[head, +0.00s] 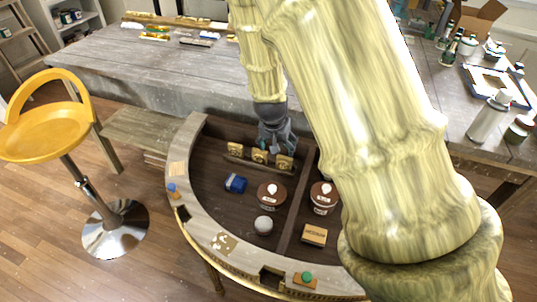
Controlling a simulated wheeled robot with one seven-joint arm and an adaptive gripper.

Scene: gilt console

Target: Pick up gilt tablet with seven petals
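Several small gilt tablets stand in a row on a narrow ledge at the back of the half-round console (185,148): a left tablet (234,149), a middle tablet (259,156) and a right tablet (284,161). Each carries a dark motif too small for me to count petals. My gripper (270,147) points down just above and behind the middle and right tablets. Its fingertips are close to them, but I cannot tell whether they touch. My arm hides the console's right part and whatever stands there.
A grey workbench (150,65) stands behind. A yellow stool (45,130) stands left.

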